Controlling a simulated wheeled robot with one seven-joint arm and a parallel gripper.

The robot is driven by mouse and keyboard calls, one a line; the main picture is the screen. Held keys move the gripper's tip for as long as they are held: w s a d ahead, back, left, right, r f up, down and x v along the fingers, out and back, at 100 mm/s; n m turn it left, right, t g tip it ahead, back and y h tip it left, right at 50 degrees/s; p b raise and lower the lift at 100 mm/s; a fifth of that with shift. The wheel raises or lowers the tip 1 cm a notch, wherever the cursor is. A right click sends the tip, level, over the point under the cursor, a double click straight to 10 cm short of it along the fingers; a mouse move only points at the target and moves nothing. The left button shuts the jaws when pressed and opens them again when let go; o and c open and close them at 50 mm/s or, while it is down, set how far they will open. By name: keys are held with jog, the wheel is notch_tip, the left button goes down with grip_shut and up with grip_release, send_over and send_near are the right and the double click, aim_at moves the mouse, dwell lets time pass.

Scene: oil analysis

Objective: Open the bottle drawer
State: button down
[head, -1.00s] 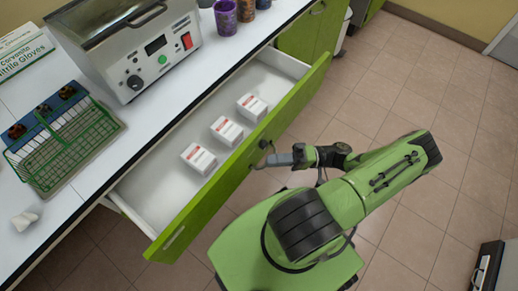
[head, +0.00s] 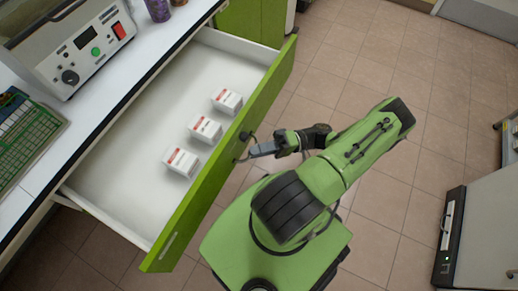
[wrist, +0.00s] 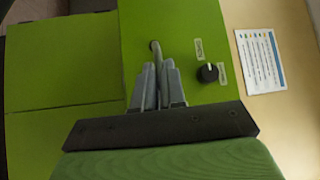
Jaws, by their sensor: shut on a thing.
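The green-fronted drawer (head: 192,208) is pulled well out from under the white counter. Its pale interior holds three small white boxes with red-orange marks (head: 181,162), standing in a row near the front panel. My gripper (head: 249,154) is at the outer face of the drawer front. In the wrist view, the fingers of my gripper (wrist: 157,68) are shut on a small grey handle (wrist: 155,46) on the green front. The fingers hide most of the handle. A black knob (wrist: 208,72) with two small labels sits to the right of the fingers.
A grey machine with a display and red switch (head: 78,45) stands on the white counter (head: 65,122). A green rack (head: 25,140) is at the left. A grey cabinet (head: 487,235) stands at the lower right. Tiled floor (head: 345,75) is clear beyond my arm.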

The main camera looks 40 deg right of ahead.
jog(key=shift+r, duration=0.1)
jog(key=c, duration=1.2)
grip_release()
jog(key=b+v, duration=0.1)
jog(key=v, duration=1.4)
jog(key=shift+s+d, duration=0.25)
jog(key=shift+d, duration=0.1)
